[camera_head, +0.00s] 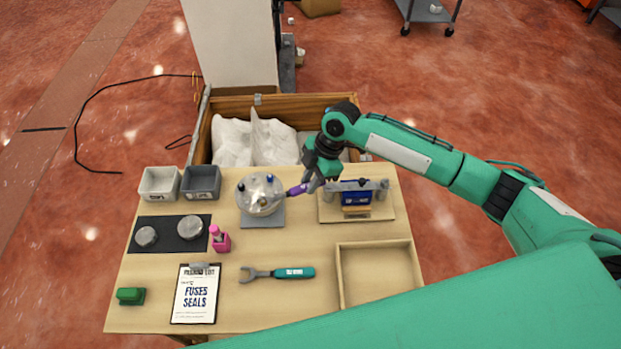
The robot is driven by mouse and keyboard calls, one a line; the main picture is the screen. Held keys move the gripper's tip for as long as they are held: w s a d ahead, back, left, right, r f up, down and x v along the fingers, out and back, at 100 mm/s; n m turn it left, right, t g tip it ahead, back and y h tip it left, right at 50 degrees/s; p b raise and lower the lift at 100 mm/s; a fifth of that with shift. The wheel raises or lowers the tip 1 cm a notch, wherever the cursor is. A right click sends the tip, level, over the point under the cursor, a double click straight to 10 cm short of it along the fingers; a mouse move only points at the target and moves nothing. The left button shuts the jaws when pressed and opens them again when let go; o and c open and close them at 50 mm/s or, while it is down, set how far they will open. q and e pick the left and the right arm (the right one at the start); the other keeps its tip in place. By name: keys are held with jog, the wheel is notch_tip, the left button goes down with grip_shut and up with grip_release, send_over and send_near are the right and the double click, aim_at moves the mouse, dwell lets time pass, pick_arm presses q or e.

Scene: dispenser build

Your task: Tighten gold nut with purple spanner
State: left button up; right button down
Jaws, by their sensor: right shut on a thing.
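My right gripper (316,181) is shut on the purple spanner (297,190) and holds it over the table, just right of a round silver dispenser part (257,196). The spanner's head reaches toward the right side of this part; whether it touches a nut cannot be told. The silver part sits on a grey square plate (263,219) and has small coloured spots on top. A small gold-toned spot near its middle may be the gold nut, but it is too small to be sure. My left gripper is not in view.
A teal-handled spanner (293,272), a clipboard (196,294), a green block (130,295) and a pink bottle (219,239) lie or stand nearer. Two bins (160,183), a dark mat (168,246) with silver lids, a fixture (328,212) and an empty wooden tray (345,293) surround the work.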

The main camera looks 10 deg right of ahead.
jog(key=s+m+p, duration=0.2)
jog(key=p, duration=0.1)
jog(key=shift+s+d+r+t+p, duration=0.1)
jog(key=shift+s+t+p, duration=0.2)
jog(key=shift+t, duration=0.1)
dwell(0.5)
jog(key=shift+s+m+t+p, duration=0.5)
jog(key=shift+s+m+p, duration=0.75)
jog(key=shift+p, duration=0.75)
